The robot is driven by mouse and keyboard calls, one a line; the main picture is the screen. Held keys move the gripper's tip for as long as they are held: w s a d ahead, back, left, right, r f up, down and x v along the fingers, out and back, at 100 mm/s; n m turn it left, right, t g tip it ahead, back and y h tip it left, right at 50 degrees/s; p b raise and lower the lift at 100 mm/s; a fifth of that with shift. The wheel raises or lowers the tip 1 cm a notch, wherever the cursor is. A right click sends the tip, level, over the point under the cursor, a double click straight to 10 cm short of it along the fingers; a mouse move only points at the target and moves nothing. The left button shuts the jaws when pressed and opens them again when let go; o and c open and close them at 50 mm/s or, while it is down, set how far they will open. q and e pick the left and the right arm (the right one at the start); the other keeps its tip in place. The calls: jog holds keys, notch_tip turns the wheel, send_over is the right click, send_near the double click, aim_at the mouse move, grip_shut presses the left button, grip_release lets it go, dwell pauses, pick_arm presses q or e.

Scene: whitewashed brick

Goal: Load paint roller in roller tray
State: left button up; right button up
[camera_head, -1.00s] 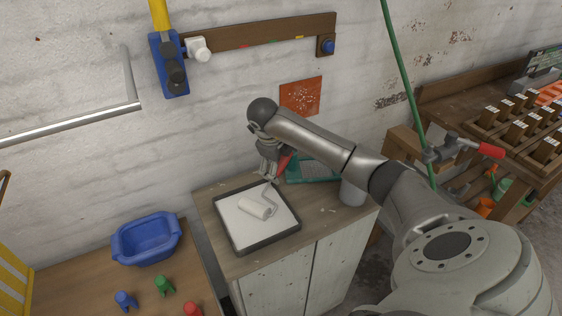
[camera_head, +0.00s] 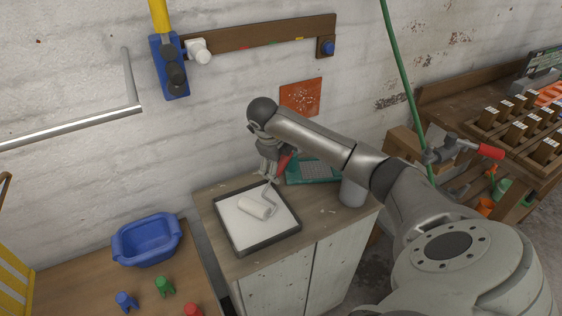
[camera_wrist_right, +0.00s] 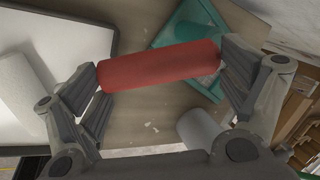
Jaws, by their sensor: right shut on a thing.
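The paint roller has a white sleeve (camera_head: 254,207) and a red handle (camera_head: 284,162). The sleeve is over the white floor of the dark-rimmed roller tray (camera_head: 225,238); I cannot tell how firmly it touches. My right gripper (camera_head: 274,174) is at the tray's far right edge, shut on the red handle. In the right wrist view the handle (camera_wrist_right: 158,65) lies between the two fingers, and part of the sleeve (camera_wrist_right: 24,92) shows at the left over the tray (camera_wrist_right: 95,30). My left gripper is not in view.
A teal tray (camera_head: 313,171) and a grey cylinder (camera_head: 352,192) stand on the cabinet right of the roller tray. A blue tub (camera_head: 147,240) and small coloured pieces are on the lower left table. A green hose (camera_head: 405,90) hangs at right.

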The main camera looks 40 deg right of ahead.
jog(key=shift+r+p, duration=1.85)
jog(key=shift+r, duration=1.4)
jog(key=shift+a+f, duration=0.1)
